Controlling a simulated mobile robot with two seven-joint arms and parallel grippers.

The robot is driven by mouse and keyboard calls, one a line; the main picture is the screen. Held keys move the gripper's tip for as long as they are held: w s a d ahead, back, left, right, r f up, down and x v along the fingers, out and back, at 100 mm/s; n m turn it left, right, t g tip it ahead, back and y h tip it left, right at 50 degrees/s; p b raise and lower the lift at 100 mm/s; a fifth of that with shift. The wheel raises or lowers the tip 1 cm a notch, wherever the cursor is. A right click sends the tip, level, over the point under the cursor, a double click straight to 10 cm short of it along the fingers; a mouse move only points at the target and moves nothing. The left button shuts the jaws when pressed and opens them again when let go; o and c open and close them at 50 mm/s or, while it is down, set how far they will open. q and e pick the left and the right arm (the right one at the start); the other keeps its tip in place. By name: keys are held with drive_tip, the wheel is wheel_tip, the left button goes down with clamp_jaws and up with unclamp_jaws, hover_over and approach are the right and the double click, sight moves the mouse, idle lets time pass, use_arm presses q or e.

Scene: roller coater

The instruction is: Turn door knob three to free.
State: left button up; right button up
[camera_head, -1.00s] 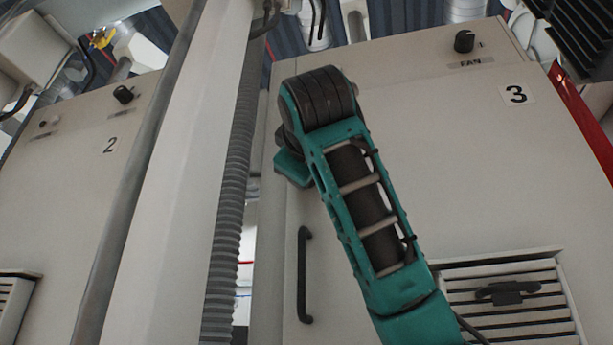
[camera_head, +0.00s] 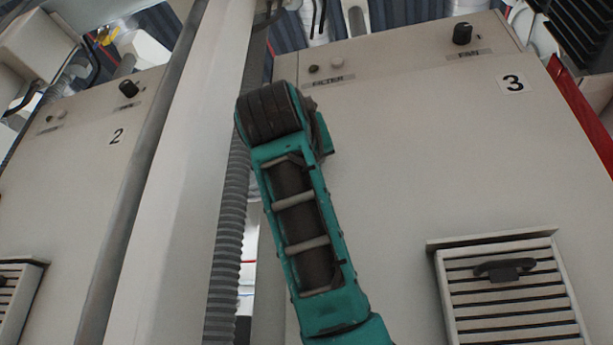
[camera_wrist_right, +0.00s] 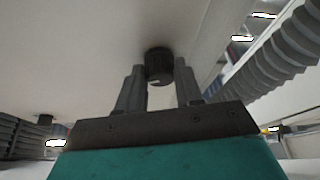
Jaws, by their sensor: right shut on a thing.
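In the right wrist view, a dark round knob (camera_wrist_right: 158,70) with a small pale mark stands out from a light panel. My right gripper (camera_wrist_right: 160,85) has its two fingers on either side of the knob and is shut on it. In the head view, my teal right arm rises in front of the cabinet door marked 3 (camera_head: 400,160), and hides the gripper and the held knob there. My left gripper is not in view.
Cabinet 3 bears a FAN knob (camera_head: 462,34), small FILTER buttons (camera_head: 337,61) and a louvred vent (camera_head: 510,300) with a dark latch. Cabinet 2 (camera_head: 75,200) stands at the left. A ribbed hose (camera_wrist_right: 285,50) runs close by at the right in the wrist view.

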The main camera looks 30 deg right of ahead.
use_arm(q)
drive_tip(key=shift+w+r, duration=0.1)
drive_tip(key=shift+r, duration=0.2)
use_arm(e)
drive_tip(key=shift+w+a+m+g+h, duration=0.1)
drive_tip(key=shift+m+g+h, duration=0.65)
drive_tip(key=shift+m, duration=1.55)
drive_tip(key=o, duration=1)
drive_tip(key=shift+o, duration=0.2)
drive_tip(key=shift+f, duration=0.1)
